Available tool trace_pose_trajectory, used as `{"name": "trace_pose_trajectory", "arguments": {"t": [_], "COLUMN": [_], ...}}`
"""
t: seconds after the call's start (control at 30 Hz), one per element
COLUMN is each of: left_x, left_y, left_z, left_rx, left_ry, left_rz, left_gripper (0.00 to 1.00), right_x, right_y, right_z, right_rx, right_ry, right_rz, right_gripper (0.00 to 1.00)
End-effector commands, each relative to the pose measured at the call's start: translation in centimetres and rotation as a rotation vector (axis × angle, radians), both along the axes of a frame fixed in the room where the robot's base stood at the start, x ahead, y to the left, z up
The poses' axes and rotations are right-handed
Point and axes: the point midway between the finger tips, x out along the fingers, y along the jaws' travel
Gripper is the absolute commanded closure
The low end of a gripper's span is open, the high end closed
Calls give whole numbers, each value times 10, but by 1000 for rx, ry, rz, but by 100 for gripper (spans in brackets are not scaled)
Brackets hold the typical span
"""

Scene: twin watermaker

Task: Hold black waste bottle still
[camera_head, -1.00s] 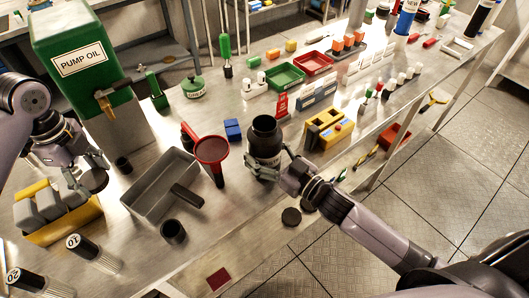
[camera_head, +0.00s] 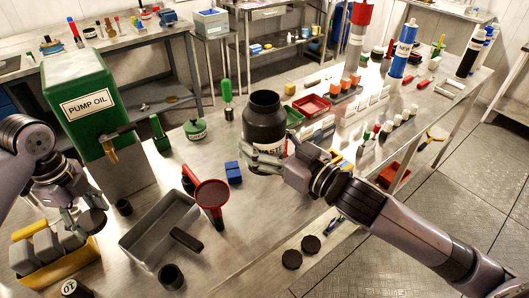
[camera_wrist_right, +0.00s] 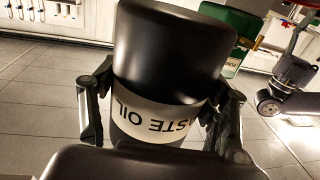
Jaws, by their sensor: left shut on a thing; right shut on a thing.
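The black waste bottle (camera_head: 264,118) is a wide-mouthed, open-topped dark jar with a white "WASTE" label, right of centre in the head view. My right gripper (camera_head: 268,158) is shut around it at the label and appears to hold it above the table. In the right wrist view the bottle (camera_wrist_right: 170,50) sits between the two fingers, its "WASTE OIL" label upside down. My left gripper (camera_head: 80,212) is at the left, in front of the green pump oil container (camera_head: 85,85), shut on a dark round lid-like piece (camera_head: 92,221).
On the metal table stand a red funnel (camera_head: 211,194), a grey tray (camera_head: 135,243), a blue block (camera_head: 233,172) and a yellow carrier (camera_head: 70,262). Red and green trays stand behind the bottle.

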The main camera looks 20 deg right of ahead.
Motion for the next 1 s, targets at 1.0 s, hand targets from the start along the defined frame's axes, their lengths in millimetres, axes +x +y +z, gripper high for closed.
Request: {"name": "trace_pose_trajectory", "arguments": {"t": [1.0], "left_x": [0], "left_y": [0], "left_z": [34], "left_rx": [0], "left_ry": [0], "left_rz": [0], "left_gripper": [57], "right_x": [0], "right_y": [0], "right_z": [41], "right_rx": [1], "right_ry": [-5], "right_rz": [1], "right_gripper": [84]}}
